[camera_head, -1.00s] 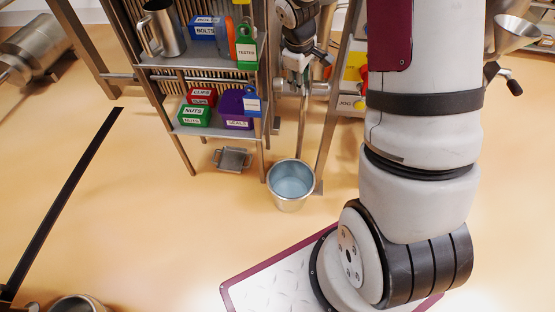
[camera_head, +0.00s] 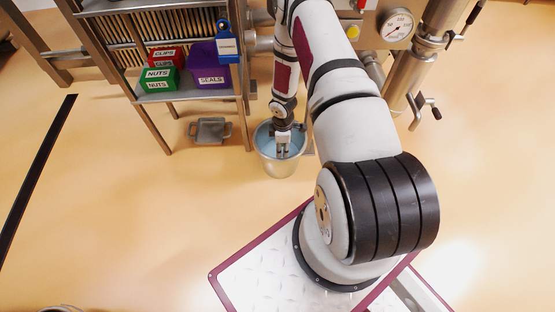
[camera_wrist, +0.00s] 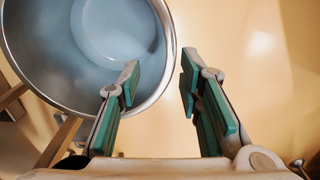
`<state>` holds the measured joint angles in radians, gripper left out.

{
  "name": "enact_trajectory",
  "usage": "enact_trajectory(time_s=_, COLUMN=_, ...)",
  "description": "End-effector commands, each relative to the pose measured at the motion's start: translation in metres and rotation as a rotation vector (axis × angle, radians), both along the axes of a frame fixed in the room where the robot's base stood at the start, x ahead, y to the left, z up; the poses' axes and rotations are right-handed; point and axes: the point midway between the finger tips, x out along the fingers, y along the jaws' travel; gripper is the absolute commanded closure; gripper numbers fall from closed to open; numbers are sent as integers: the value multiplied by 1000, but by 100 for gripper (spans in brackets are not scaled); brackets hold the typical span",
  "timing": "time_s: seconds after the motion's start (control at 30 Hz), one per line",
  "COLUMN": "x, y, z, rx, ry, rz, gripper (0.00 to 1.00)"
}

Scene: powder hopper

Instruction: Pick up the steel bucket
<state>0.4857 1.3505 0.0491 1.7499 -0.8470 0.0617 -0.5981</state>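The steel bucket (camera_head: 272,168) stands upright on the floor beside the shelf rack, open at the top and pale blue-grey inside. My gripper (camera_head: 283,151) points down over its rim in the head view, hiding part of the opening. In the wrist view the bucket (camera_wrist: 75,62) fills the upper left. My gripper (camera_wrist: 160,82) has its two green-padded fingers apart. The left finger overlaps the bucket's opening, and the right finger lies outside the rim. The rim runs between the fingertips in the picture. I cannot tell whether either finger touches it. Nothing is held.
The shelf rack (camera_head: 187,96) carries red, green and purple bins close to the left of the bucket. A small metal tray (camera_head: 208,131) lies on the floor below it. Pipes with a gauge (camera_head: 396,26) stand at the right. The floor left of the rack is open.

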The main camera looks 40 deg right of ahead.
Motion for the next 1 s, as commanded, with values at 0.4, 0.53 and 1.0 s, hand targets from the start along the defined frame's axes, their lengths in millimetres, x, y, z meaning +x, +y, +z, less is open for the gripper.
enact_trajectory(time_s=0.4, x=0, y=0, z=-71, rx=-1, ry=2, rz=-2, gripper=67)
enact_trajectory(time_s=0.53, x=0, y=0, z=-78, rx=-2, ry=1, rz=-2, gripper=67)
enact_trajectory(time_s=1.0, x=1, y=0, z=-127, rx=-2, ry=1, rz=-3, gripper=67)
